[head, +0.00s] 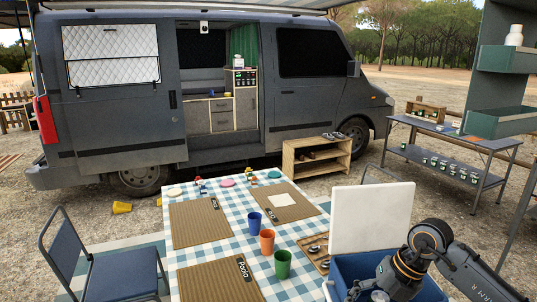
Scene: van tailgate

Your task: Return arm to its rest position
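My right arm comes in from the lower right and bends down over a blue cooler box (432,291) with its white lid (372,217) standing open. My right gripper (364,293) is at the bottom edge of the view, over or inside the box's opening. Its fingers are small and partly cut off, so I cannot tell whether they are open or shut, or whether they hold anything. My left arm and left gripper are not in view.
Left of the box, a table with a checked cloth (233,215) bears blue, orange and green cups (267,242), woven mats and plates. A blue chair (125,272) stands at left. A green shelf unit (500,122) rises at right. A grey van stands behind.

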